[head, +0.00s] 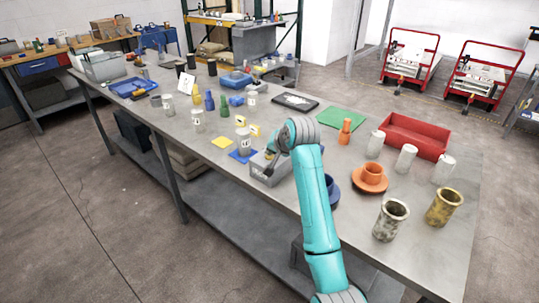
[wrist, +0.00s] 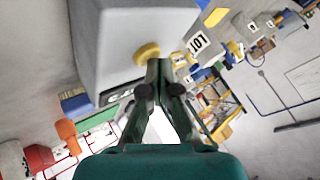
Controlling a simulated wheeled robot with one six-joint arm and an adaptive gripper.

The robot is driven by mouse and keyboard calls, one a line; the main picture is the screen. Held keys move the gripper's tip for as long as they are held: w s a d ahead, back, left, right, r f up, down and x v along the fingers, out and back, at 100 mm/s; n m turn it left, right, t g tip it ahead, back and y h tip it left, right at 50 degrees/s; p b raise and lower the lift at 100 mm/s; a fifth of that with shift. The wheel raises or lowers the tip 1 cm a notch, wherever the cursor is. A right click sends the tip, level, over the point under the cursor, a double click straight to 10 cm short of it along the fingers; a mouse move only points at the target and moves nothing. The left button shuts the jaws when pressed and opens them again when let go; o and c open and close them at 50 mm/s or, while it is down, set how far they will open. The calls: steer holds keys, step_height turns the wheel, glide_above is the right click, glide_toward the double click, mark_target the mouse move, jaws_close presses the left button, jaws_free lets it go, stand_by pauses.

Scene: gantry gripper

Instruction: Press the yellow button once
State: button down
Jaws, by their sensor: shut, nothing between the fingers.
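The yellow button (wrist: 147,53) is a round knob on the face of a light grey box (wrist: 108,30) in the wrist view. The grey box (head: 261,178) stands near the front edge of the table in the head view, where my arm and gripper partly cover it. I cannot make out the button clearly there. My gripper (wrist: 159,66) is shut and empty, with its fingertips right beside the button's edge. I cannot tell whether they touch it. In the head view my gripper (head: 270,160) is low over the box.
A white canister (head: 243,143) stands left of the box on a blue mat. A green mat (head: 341,118) lies behind.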

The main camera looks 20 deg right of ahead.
mark_target(271, 157)
stand_by(0.3)
steer(key=shift+r, duration=0.9)
steer(key=shift+r, duration=2.5)
